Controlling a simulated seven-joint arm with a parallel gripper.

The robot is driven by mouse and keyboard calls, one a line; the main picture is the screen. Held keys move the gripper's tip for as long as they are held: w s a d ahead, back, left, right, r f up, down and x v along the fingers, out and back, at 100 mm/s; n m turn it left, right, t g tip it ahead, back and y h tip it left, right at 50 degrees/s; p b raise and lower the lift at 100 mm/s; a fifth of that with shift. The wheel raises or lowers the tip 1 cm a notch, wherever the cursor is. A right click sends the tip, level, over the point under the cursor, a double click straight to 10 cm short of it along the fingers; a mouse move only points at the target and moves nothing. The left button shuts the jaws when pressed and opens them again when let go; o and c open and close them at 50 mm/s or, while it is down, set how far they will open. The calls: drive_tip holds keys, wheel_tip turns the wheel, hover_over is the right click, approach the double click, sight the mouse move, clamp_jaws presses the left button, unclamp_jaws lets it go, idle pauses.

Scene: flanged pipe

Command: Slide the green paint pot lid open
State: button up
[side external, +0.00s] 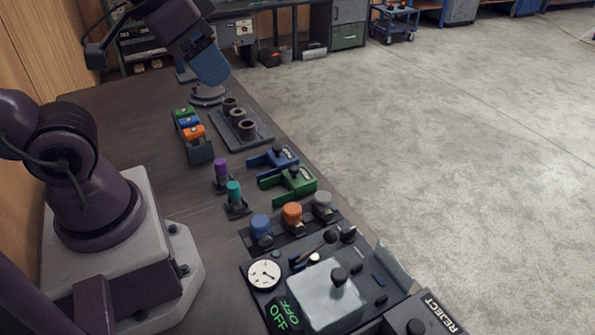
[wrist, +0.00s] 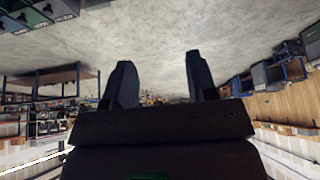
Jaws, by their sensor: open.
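A green piece with a label and a dark knob (side external: 292,181) lies at the middle right of the bench in the side external view, with a flat green bar reaching left from it. A small green block (side external: 184,113) sits at the far end of a rack. I cannot tell which of the two is the paint pot lid. My gripper (wrist: 158,80) is open and empty in the wrist view, its two dark fingers apart. In the side external view the end of my arm hangs at the far end of the bench, away from the labelled green piece.
A similar blue piece (side external: 272,160) lies just beyond the green one. Three dark rings (side external: 239,115) stand on a plate.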

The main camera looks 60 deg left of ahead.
drive_tip(key=w+a+f+g, duration=0.3)
drive_tip(key=w+f+g, duration=0.1)
drive_tip(key=w+f, duration=0.3)
drive_tip(key=m+g, duration=0.2)
drive_tip(key=m, duration=0.1)
hover_over(294, 167)
wheel_tip(294, 167, down, 10)
wheel_tip(294, 167, down, 13)
drive_tip(key=shift+f, duration=0.1)
drive_tip(key=shift+w, duration=0.1)
